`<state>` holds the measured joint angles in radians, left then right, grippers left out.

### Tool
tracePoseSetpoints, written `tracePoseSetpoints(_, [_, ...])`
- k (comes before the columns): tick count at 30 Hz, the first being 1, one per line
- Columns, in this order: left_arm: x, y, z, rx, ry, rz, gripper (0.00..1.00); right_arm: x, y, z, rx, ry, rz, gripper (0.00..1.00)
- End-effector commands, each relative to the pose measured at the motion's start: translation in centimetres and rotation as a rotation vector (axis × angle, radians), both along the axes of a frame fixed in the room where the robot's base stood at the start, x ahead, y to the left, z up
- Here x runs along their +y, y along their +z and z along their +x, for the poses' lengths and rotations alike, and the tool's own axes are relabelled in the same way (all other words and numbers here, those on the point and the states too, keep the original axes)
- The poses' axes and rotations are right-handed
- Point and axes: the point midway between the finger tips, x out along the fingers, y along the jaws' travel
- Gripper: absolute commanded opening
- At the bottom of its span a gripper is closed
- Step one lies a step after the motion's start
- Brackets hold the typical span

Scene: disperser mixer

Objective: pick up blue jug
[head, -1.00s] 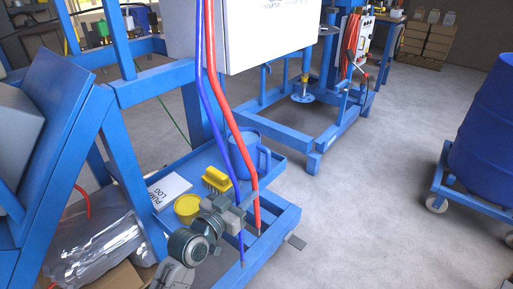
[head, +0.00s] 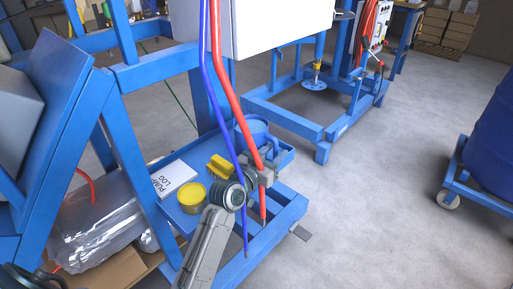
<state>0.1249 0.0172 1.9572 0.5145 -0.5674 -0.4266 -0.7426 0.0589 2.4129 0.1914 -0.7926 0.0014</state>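The blue jug (head: 257,128) stands on the blue shelf tray (head: 287,156) of the frame. Its lower part is partly hidden behind the red hose and my gripper. My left gripper (head: 266,170) is in front of the jug's lower part, close to it. I cannot tell whether they touch. The fingers are small and partly hidden by the red hose, so their opening cannot be read. My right gripper is not in view.
A red hose (head: 227,80) and a blue hose (head: 217,90) hang in front of the jug. A blue drum (head: 495,145) stands right on a dolly.

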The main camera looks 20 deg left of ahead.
Motion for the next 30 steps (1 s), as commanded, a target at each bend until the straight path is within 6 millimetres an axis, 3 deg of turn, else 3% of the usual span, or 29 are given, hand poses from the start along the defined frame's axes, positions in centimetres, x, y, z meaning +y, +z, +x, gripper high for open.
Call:
tracePoseSetpoints(3, [-0.3,-0.1,1.1,0.001,0.001,0.000,0.37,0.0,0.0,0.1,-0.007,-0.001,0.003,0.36])
tracePoseSetpoints(11, [-0.3,-0.1,1.2,0.001,0.001,0.000,0.35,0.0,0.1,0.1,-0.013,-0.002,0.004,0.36])
tracePoseSetpoints(16, [-0.3,-0.1,1.2,0.001,0.001,0.000,0.01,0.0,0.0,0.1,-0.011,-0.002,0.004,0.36])
tracePoseSetpoints(17, [-0.3,-0.1,1.2,0.001,0.001,0.000,0.00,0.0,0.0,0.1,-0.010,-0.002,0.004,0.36])
tracePoseSetpoints(26, [-0.3,0.4,1.2,-0.007,0.002,0.001,0.00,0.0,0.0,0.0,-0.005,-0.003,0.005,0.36])
tracePoseSetpoints(30, [-0.3,2.0,1.3,-0.011,0.001,0.002,0.00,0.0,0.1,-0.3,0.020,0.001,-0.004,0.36])
